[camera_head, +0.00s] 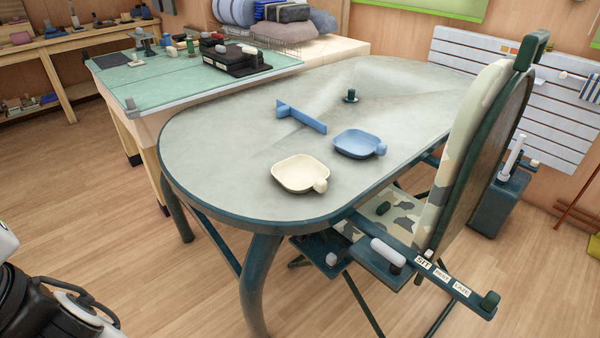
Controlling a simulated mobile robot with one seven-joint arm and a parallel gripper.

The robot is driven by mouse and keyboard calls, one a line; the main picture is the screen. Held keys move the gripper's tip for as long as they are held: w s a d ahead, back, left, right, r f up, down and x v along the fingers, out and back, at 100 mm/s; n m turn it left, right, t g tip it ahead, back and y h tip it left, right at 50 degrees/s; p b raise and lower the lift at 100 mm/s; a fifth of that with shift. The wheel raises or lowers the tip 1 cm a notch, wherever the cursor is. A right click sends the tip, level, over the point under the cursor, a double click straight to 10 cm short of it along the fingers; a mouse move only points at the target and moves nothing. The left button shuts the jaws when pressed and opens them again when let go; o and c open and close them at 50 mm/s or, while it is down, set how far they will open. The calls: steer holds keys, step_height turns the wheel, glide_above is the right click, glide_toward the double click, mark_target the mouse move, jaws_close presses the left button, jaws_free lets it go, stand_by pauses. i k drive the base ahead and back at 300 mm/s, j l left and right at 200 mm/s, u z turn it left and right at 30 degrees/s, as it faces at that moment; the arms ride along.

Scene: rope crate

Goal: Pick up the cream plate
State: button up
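The cream plate (299,173) is a shallow, rounded-square dish with a small knob-like handle at its lower right. It lies upright and looks empty on the grey oval table (215,140), near the table's front edge. Nothing touches it. My gripper is not in view. A black and white part, perhaps of my own body, shows at the lower left corner, well apart from the table.
A blue dish (357,143) lies just right of and behind the plate, with a blue T-shaped object (301,118) behind it. A small dark green piece (350,96) stands farther back. A camouflage chair (467,150) blocks the table's right side. The front-left floor is clear.

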mark_target(301, 174)
steer(key=i+j+z, duration=0.1)
steer(key=j, duration=0.25)
steer(key=i+j+z, duration=0.1)
steer(key=j, duration=0.2)
steer(key=j+z, duration=0.1)
steer(key=j, duration=0.25)
steer(key=i+j+z, duration=0.2)
steer(key=i+j, duration=0.45)
